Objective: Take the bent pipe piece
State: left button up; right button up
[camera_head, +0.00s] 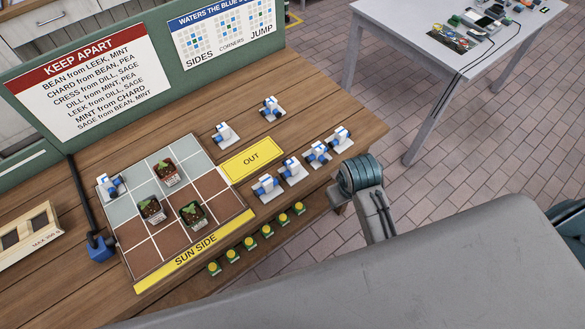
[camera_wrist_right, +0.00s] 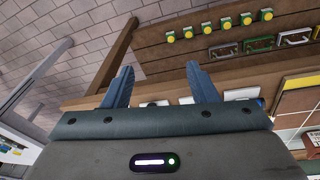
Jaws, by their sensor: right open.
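Several small blue-and-white pieces on pale bases stand on the wooden bench (camera_head: 330,105) in the head view. Two stand at the back, one left piece (camera_head: 223,132) and one right piece (camera_head: 271,108). A row at the right includes a front piece (camera_head: 267,186) and an end piece (camera_head: 340,138). Another piece (camera_head: 110,184) is on the tiled board (camera_head: 180,239). They are too small to tell which, if any, is the bent pipe piece. My right gripper (camera_wrist_right: 160,88) is open and empty in the wrist view, apart from the bench. My left gripper is not in view.
Three potted seedlings (camera_head: 167,172) stand on the board. A yellow OUT plate (camera_head: 253,159) lies beside it. Green-and-yellow knobs (camera_head: 250,243) line the bench front. A green panel with signs (camera_head: 90,82) stands behind. A white table (camera_head: 400,40) stands at the back right, across open floor.

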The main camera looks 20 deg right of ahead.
jog(key=w+a+r+n+g, duration=0.1)
jog(key=w+a, duration=0.3)
jog(key=w, duration=0.7)
jog(key=n+g, duration=0.1)
jog(key=n, duration=0.1)
send_near(293, 161)
jog(key=shift+y, duration=0.4)
jog(key=f, duration=0.1)
jog(key=f+p, duration=0.1)
jog(key=f, duration=0.3)
jog(key=shift+w+d+p, duration=0.1)
jog(key=shift+d+p, duration=0.2)
jog(key=shift+d, duration=0.05)
notch_tip(293, 161, down, 5)
jog(key=p, duration=0.2)
jog(key=shift+r+p, duration=0.2)
jog(key=shift+p, duration=0.1)
jog(key=shift+f, duration=0.3)
jog(key=c, duration=1)
jog(key=shift+c, duration=0.2)
jog(key=shift+r, duration=0.1)
